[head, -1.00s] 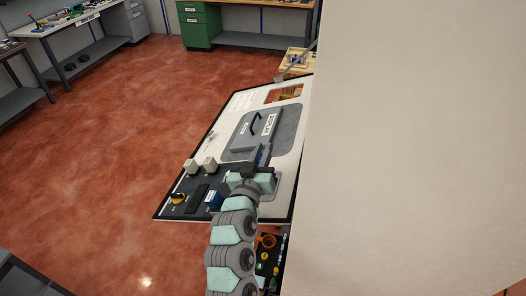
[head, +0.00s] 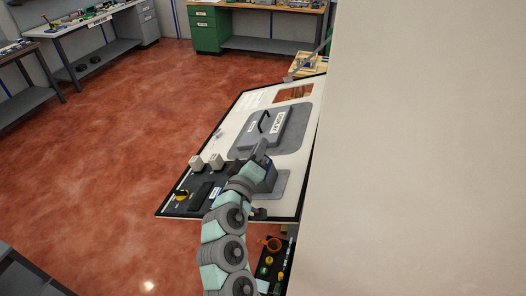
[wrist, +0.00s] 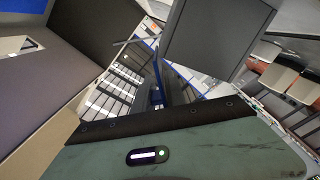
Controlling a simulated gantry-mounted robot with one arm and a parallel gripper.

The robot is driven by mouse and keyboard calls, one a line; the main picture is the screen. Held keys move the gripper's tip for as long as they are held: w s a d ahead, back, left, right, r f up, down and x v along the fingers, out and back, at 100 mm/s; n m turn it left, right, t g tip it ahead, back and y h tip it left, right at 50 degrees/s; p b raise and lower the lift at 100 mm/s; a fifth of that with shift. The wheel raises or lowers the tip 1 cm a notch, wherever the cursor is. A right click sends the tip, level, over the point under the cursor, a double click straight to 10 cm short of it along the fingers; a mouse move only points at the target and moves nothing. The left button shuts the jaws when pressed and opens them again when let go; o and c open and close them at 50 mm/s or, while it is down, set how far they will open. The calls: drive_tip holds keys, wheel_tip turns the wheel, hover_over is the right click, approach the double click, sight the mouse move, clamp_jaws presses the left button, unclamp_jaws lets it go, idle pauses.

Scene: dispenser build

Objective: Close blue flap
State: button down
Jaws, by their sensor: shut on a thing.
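My gripper (head: 266,160) is at the near part of the white panel (head: 228,134), below the large grey lid with a black handle. It is shut on a thin blue piece (wrist: 172,72), which I take to be the blue flap. Only a narrow blue edge of it shows between the fingers in the wrist view. The rest is hidden, so its angle cannot be told. A grey plate (head: 281,186) lies on the panel beside my gripper.
The grey lid (head: 285,127) lies shut on the panel. Two pale blocks (head: 206,162) and a yellow knob (head: 181,194) are left of my arm. A large pale wall (head: 430,150) blocks the right side. Open red floor (head: 110,160) lies left.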

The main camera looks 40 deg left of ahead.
drive_tip(key=n, duration=0.1)
drive_tip(key=f+n, duration=0.1)
drive_tip(key=n, duration=0.1)
drive_tip(key=a+f+n+b, duration=0.1)
drive_tip(key=n, duration=0.1)
drive_tip(key=shift+s+a, duration=0.1)
drive_tip(key=shift+s, duration=0.25)
drive_tip(key=shift+n, duration=0.3)
drive_tip(key=c, duration=1.4)
unclamp_jaws()
drive_tip(key=shift+c, duration=0.2)
